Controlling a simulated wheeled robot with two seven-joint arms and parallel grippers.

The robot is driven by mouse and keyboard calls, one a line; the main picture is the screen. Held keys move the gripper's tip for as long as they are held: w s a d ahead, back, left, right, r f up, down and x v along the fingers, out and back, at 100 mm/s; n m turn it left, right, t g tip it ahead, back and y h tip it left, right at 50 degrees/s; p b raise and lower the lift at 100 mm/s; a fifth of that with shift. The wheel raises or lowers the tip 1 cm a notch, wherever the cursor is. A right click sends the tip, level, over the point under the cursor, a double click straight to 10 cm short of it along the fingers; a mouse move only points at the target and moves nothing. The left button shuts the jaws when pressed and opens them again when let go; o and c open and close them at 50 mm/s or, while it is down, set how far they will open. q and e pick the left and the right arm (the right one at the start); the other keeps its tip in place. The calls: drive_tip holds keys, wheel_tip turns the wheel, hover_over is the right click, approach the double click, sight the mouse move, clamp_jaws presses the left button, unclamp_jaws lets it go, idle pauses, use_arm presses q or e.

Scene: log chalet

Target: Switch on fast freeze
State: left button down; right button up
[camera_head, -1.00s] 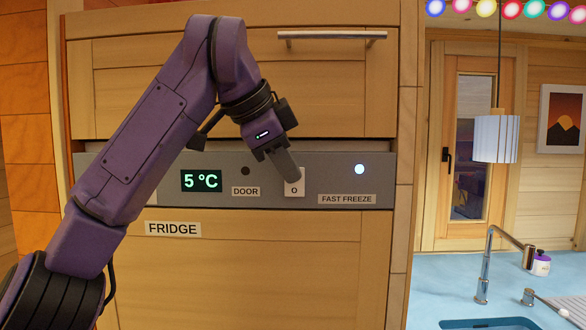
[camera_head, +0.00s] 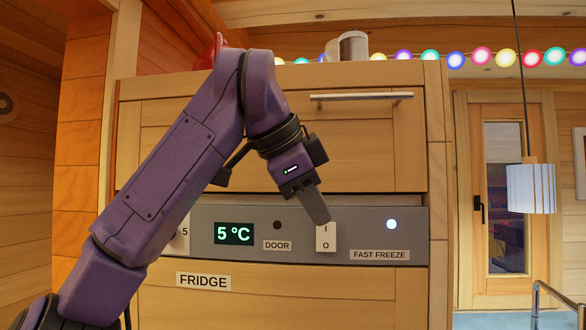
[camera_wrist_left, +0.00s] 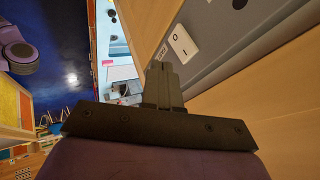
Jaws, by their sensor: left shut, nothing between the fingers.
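The grey fridge panel (camera_head: 350,213) carries a white rocker switch (camera_head: 326,240) marked I and O, directly left of the FAST FREEZE label (camera_head: 380,255). A small round light (camera_head: 391,224) above that label glows bluish white. My left gripper (camera_head: 316,208) is shut and empty, its tips just in front of the switch's upper left edge. In the left wrist view the shut fingers (camera_wrist_left: 163,82) point toward the panel, and the switch (camera_wrist_left: 182,40) shows beyond the tips with a visible gap. My right gripper is out of view.
The panel also has a 5 °C display (camera_head: 234,233), a dark DOOR light (camera_head: 277,225) and a partly hidden knob (camera_head: 180,241) at left. A drawer handle (camera_head: 361,97) juts out above. A hanging lamp (camera_head: 531,188) is at right.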

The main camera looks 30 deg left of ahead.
use_arm(q)
drive_tip(key=s+a+r+p, duration=0.2)
drive_tip(key=s+a+r, duration=0.1)
drive_tip(key=r, duration=0.5)
drive_tip(key=shift+s+r, duration=0.25)
drive_tip(key=shift+w+f, duration=0.1)
drive_tip(key=shift+w, duration=0.1)
